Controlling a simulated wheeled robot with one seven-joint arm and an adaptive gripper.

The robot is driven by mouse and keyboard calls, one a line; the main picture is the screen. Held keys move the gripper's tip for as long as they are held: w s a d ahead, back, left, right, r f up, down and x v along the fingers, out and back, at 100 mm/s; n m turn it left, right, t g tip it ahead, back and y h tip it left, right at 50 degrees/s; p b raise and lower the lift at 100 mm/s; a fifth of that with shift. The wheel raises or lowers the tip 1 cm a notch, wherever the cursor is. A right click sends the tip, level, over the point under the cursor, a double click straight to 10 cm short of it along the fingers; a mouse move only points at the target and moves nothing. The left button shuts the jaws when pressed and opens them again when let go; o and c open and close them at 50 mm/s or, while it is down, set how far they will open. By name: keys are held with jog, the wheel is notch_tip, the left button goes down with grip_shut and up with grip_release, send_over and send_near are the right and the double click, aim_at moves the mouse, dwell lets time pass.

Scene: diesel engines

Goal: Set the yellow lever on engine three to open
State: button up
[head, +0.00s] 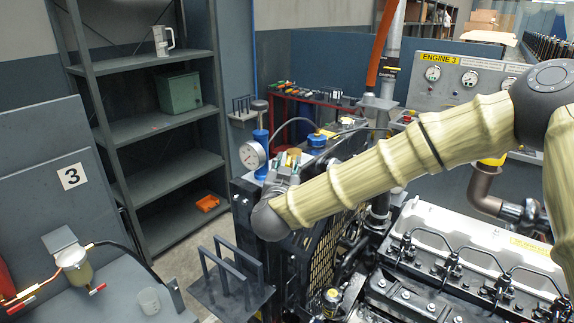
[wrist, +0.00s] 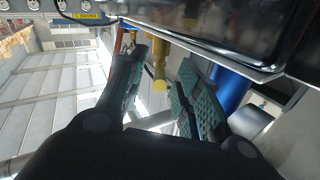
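The engine (head: 470,235), with a pale cover and several black pipes, fills the lower right of the head view. A panel behind it carries the yellow ENGINE 3 sign (head: 439,58), which also shows at the top left of the wrist view (wrist: 88,15). A yellow bar with a rounded end (wrist: 160,72), which looks like the lever, shows between and beyond my fingertips in the wrist view. My gripper (head: 287,162) is near the blue-capped parts; in the wrist view (wrist: 158,85) its fingers are apart with nothing clearly held. My arm hides part of the engine's front in the head view.
A pressure gauge (head: 252,155) stands on a blue fitting left of my gripper. A black slotted rack (head: 232,285) is below it. Grey shelves (head: 150,130) and a bench panel marked 3 (head: 72,176) are at the left. An orange pipe (head: 381,45) rises behind my arm.

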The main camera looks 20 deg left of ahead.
grip_shut()
jog(key=shift+d+n+y+b, duration=0.2)
jog(key=shift+n+y+b, duration=0.2)
jog(key=shift+y+b, duration=0.2)
grip_release()
jog(key=v, duration=1.2)
jog(key=shift+r, duration=0.2)
jog(key=shift+f, duration=0.1)
